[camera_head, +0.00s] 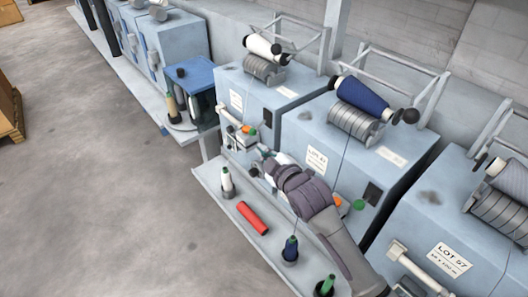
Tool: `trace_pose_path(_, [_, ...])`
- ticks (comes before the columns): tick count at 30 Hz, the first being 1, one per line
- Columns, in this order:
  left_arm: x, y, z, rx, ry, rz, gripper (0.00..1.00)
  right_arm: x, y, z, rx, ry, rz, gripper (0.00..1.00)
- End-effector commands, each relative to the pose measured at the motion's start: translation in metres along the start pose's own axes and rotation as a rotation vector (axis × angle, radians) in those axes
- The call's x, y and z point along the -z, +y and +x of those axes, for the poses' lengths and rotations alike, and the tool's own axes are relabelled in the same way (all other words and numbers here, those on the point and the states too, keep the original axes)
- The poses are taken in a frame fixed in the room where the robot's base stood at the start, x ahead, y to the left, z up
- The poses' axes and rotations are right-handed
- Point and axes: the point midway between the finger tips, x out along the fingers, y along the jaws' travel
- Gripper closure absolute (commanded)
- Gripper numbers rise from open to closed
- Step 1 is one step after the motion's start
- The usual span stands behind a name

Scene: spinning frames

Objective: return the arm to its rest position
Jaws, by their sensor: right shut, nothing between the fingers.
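My right arm (342,244) reaches in from the bottom right over the front shelf of the spinning frames. My right gripper (262,160) is at its far end, close to the front of the machine at the middle. It is shut and empty, and its fingertips are small and partly hidden against the machine parts. My left gripper is out of view.
Blue-grey machines line the wall; one carries a "LOT 57" label (451,259). The shelf (213,183) holds a white bobbin (227,183), a red tube (252,218), a blue bobbin (290,249) and a green one (325,286).

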Motion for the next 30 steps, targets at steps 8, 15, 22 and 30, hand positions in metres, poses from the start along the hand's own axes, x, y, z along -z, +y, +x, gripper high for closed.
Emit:
trace_pose_path(8, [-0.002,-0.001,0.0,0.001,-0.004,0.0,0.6,0.0,0.0,0.0,0.0,0.0,0.0,1.0])
trace_pose_path(15, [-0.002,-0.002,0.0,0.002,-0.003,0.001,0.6,-0.024,-0.021,-0.021,0.046,-0.081,0.091,1.0])
trace_pose_path(22, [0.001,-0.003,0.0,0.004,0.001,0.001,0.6,-0.105,-0.088,-0.132,0.181,-0.448,0.451,1.0])
trace_pose_path(30, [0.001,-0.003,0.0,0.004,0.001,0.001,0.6,-0.147,-0.128,-0.24,0.233,-0.772,0.697,1.0])
